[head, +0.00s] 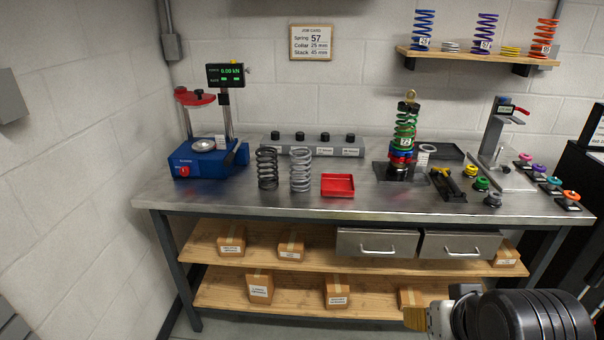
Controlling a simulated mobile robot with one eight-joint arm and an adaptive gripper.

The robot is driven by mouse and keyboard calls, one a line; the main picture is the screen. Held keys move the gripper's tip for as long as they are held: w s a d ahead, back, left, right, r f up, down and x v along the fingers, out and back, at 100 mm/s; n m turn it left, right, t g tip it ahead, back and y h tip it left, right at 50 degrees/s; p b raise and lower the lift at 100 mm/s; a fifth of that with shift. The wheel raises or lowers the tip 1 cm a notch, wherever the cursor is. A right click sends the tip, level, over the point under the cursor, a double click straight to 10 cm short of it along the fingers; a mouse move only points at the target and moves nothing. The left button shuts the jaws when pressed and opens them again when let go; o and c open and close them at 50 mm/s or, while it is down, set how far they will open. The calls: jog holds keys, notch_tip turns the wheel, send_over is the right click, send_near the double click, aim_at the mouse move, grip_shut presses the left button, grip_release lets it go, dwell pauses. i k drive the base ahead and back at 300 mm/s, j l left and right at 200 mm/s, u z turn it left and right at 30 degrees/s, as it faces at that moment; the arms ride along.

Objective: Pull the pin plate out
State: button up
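A shock absorber with a green spring (405,130) stands upright on a dark base (382,171) on the bench. The spring has a white tag reading 72, with red and blue rings below it and a brass-coloured eye on top. I cannot make out the pin plate for certain; it may be a small part of this assembly. A black-and-yellow tool (447,185) lies just right of the base. My arm's end (440,318) shows at the bottom right, below and in front of the bench, well apart from the shock. Its fingers are not clear.
A blue press (208,160) stands left on the steel bench (240,199). Two loose springs and a red tray (338,185) are mid-bench. A grey gauge stand (490,150) and coloured knobs are right. Drawers (376,243) hang below. The front bench strip is mostly clear.

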aim_at(497, 162)
jog(key=i+l, duration=0.2)
jog(key=l, duration=0.25)
jog(key=i+l, duration=0.25)
jog(key=l, duration=0.15)
jog(key=i+l, duration=0.2)
jog(key=l, duration=0.25)
jog(key=z, duration=0.05)
